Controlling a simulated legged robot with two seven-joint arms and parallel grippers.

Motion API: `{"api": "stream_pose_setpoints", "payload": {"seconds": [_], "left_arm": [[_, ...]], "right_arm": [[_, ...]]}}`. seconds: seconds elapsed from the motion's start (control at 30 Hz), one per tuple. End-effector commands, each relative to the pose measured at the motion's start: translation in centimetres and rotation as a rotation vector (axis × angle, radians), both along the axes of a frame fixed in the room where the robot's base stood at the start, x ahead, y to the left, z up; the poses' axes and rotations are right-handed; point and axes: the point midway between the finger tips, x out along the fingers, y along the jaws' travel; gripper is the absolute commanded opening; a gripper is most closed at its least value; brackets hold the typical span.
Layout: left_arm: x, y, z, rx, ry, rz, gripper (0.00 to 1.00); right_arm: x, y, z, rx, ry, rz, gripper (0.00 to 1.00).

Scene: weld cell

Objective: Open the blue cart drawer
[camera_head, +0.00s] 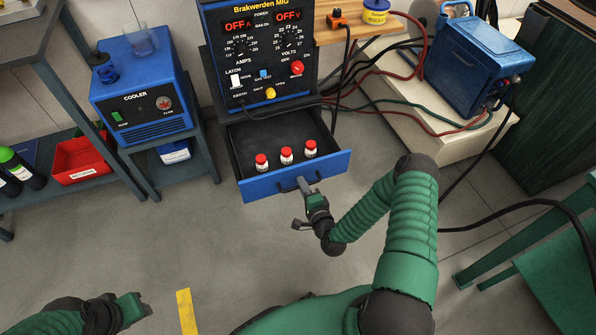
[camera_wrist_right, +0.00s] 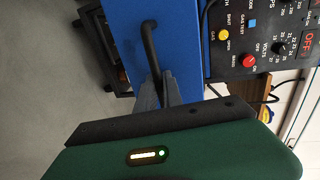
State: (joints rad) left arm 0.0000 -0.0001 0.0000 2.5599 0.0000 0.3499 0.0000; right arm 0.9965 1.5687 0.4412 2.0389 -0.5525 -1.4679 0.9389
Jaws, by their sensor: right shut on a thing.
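The blue cart drawer (camera_head: 262,187) is pulled out below the welding machine, so its dark inside shows. Three small white bottles with red caps (camera_head: 286,156) stand upright in it. My right gripper (camera_head: 304,186) is at the black handle (camera_head: 285,186) on the drawer front and is shut on it. In the right wrist view, the two grey fingers (camera_wrist_right: 163,90) close around the end of the black handle (camera_wrist_right: 150,48) against the blue drawer front (camera_wrist_right: 182,35). My left gripper (camera_head: 136,307) is low at the left, away from the cart; its jaws are not clear.
The welding machine (camera_head: 260,50) stands above the drawer. A blue cooler (camera_head: 140,95) on a stand is to the left, with a red bin (camera_head: 80,158) beyond. Hoses and a blue box (camera_head: 470,65) are at the right. The floor before the drawer is mostly clear.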

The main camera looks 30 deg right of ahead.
Motion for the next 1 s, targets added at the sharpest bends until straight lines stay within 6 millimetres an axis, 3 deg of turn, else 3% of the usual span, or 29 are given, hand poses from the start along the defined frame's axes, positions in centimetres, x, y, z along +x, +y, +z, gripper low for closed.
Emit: {"api": "stream_pose_setpoints", "payload": {"seconds": [0.1, 0.3, 0.8, 0.83, 1.0], "left_arm": [[0.0, 0.0, 0.9, 0.0, 0.0, 0.0, 0.36], [0.0, 0.0, 1.3, 0.0, 0.0, 0.0, 0.36], [0.0, 0.0, 1.4, 0.0, 0.0, 0.0, 0.36], [0.0, 0.0, 1.4, 0.0, 0.0, 0.0, 0.36], [0.0, 0.0, 1.4, 0.0, 0.0, 0.0, 0.36]], "right_arm": [[-2.0, 0.6, -0.1, 0.005, 0.01, 0.003, 0.0], [-3.9, 1.1, -0.2, 0.005, 0.009, 0.003, 0.0], [-4.5, 1.3, -0.4, 0.004, 0.009, 0.004, 0.0], [-4.5, 1.2, -0.4, 0.004, 0.008, 0.004, 0.15], [-4.5, 1.2, -0.2, 0.003, 0.005, 0.003, 0.32]]}}
